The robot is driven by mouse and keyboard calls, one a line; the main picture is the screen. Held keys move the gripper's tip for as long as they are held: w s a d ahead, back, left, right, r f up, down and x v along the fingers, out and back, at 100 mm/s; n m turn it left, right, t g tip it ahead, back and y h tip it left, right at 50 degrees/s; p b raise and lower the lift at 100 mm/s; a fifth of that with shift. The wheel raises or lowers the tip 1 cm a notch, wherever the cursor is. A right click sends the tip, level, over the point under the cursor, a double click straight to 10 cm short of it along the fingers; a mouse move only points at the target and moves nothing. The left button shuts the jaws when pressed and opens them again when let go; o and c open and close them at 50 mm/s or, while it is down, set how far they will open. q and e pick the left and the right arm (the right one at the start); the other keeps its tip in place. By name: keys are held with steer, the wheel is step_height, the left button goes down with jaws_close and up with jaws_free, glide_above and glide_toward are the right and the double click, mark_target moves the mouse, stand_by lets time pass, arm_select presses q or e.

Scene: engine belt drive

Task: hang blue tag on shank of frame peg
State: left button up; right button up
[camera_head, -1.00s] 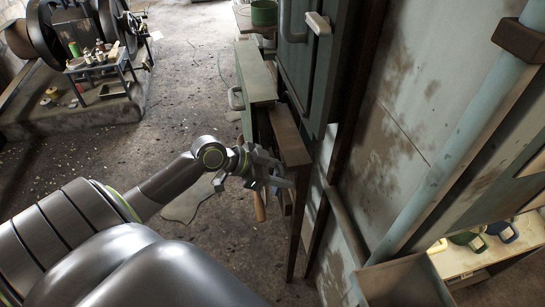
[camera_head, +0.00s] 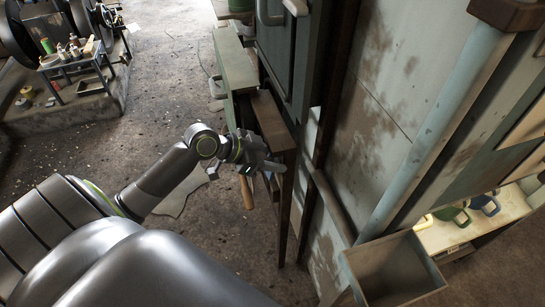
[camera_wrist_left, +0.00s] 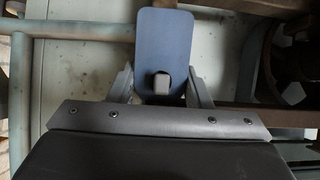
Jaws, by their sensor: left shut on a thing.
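The blue tag (camera_wrist_left: 165,38) is a flat rounded plate, in the upper middle of the left wrist view. My left gripper (camera_wrist_left: 160,92) is shut on it, with one finger on each side of its lower part. A small grey block (camera_wrist_left: 161,84) shows in a dark opening low in the tag; I cannot tell if it is the frame peg. In the head view my left gripper (camera_head: 268,167) is by the near end of a brown beam, and the tag cannot be made out there. My right gripper is in neither view.
The brown beam (camera_head: 272,122) and a green cabinet (camera_head: 235,65) stand close to the left gripper. A wooden handle (camera_head: 247,193) hangs below it. An open box (camera_head: 395,268) is at lower right.

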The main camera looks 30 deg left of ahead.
arm_select(q)
steer(key=o, duration=1)
steer(key=shift+o, duration=0.2)
steer(key=shift+s+a+r, duration=0.35)
steer(key=shift+a, duration=0.05)
steer(key=p+v, duration=0.6)
steer(key=v, duration=1)
steer(key=shift+s+a, duration=0.1)
